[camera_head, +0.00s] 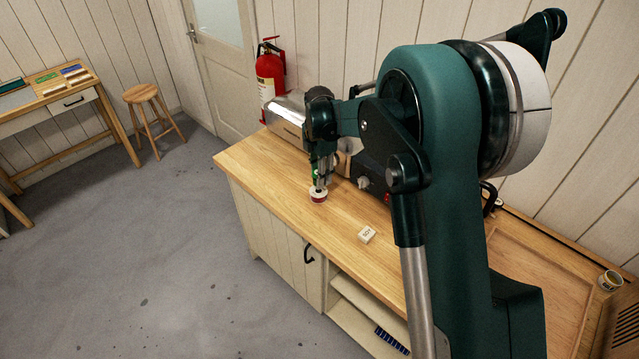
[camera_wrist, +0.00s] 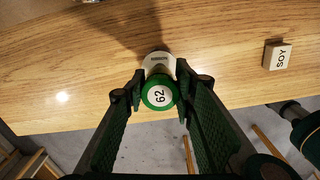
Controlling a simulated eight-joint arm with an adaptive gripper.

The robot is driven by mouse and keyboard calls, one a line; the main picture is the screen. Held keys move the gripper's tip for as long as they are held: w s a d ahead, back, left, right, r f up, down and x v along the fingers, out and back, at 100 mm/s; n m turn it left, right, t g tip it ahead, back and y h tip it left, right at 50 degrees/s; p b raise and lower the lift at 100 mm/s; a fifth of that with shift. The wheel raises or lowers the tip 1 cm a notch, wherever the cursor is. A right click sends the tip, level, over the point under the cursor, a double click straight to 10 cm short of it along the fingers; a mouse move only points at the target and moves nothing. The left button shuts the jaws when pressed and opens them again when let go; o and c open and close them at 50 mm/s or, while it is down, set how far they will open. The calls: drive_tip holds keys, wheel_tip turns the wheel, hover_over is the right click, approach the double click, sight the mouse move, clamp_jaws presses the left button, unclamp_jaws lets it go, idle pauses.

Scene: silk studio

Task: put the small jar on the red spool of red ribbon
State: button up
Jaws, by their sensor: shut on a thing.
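The small jar (camera_wrist: 159,94) has a green lid with a white label marked 62. My gripper (camera_wrist: 159,88) is shut on it, with one finger on each side. In the head view my gripper (camera_head: 321,185) points down over the spool, and a bit of green shows between its parts. The spool of red ribbon (camera_head: 318,197) has a white top rim and stands upright near the counter's front edge. In the wrist view the spool's white flange (camera_wrist: 158,60) shows just beyond the jar, partly hidden by it. I cannot tell whether jar and spool touch.
A cream block marked SOY (camera_head: 367,235) lies on the wooden counter (camera_head: 345,270), right of the spool. A shiny metal box (camera_head: 287,115) and a dark appliance (camera_head: 372,180) stand behind my gripper. A small tin (camera_head: 610,281) stands far right. The counter between spool and block is clear.

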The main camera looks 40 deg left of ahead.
drive_tip(key=shift+f, duration=1.85)
drive_tip(key=shift+f, duration=0.2)
drive_tip(key=o, duration=0.9)
drive_tip(key=shift+r, duration=0.2)
wheel_tip(320, 180, up, 12)
drive_tip(key=shift+r, duration=0.1)
drive_tip(key=shift+d, duration=0.1)
